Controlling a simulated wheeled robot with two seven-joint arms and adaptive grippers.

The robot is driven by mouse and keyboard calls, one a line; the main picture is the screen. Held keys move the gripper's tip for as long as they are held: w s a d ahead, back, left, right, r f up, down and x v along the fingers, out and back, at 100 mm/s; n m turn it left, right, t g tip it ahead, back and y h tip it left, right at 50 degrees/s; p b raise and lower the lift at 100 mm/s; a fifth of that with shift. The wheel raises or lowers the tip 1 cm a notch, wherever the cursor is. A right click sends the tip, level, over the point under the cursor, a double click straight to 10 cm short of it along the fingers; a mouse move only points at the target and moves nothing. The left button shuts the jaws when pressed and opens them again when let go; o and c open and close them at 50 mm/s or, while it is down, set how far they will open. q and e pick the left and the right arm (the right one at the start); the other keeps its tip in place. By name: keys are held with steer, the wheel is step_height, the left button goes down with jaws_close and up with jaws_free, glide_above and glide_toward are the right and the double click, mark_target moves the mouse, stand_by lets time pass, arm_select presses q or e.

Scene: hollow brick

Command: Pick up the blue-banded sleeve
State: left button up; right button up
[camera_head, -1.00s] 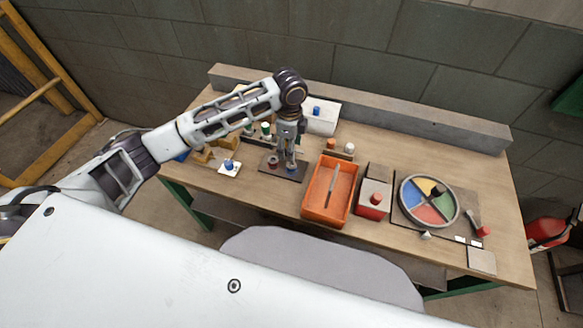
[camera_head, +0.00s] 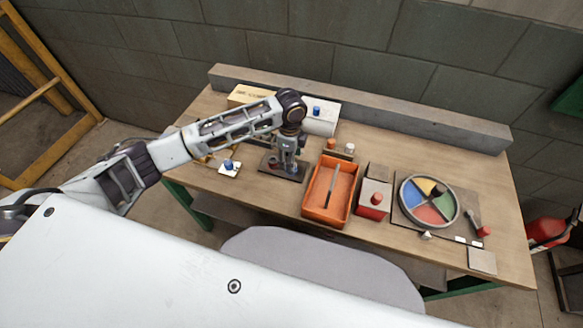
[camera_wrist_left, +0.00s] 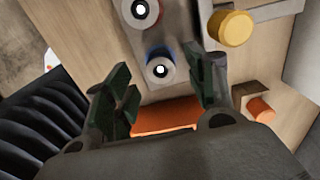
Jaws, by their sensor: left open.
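The blue-banded sleeve (camera_wrist_left: 160,68) stands in the left wrist view as a grey ring with a blue band and a bright centre. It lies between and just beyond the spread fingers of my left gripper (camera_wrist_left: 160,92). In the head view my left gripper (camera_head: 289,164) points down over the dark base plate (camera_head: 270,172) and mostly hides the sleeve. The gripper is open, and I see no finger touching the sleeve. A second sleeve with a dark reddish band (camera_wrist_left: 140,12) stands beside it on the plate. My right gripper is not in view.
An orange tray (camera_head: 325,216) holding a dark bar stands just right of the plate. A white pad with a blue knob (camera_head: 229,165) is to the left. A yellow cylinder (camera_wrist_left: 231,28) and an orange cylinder (camera_wrist_left: 261,109) are near the right finger. A concrete beam (camera_head: 400,121) runs behind.

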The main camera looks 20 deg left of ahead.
arm_select(q)
step_height(320, 180, down, 4)
steer(key=shift+d+f, duration=0.15)
steer(key=shift+f, duration=0.2)
steer(key=shift+c, duration=1.6)
steer(key=c, duration=0.9)
steer(key=shift+o, duration=0.2)
steer(key=shift+r, duration=0.9)
step_height(320, 180, up, 7)
steer(key=shift+f, duration=0.1)
steer(key=shift+r, duration=0.75)
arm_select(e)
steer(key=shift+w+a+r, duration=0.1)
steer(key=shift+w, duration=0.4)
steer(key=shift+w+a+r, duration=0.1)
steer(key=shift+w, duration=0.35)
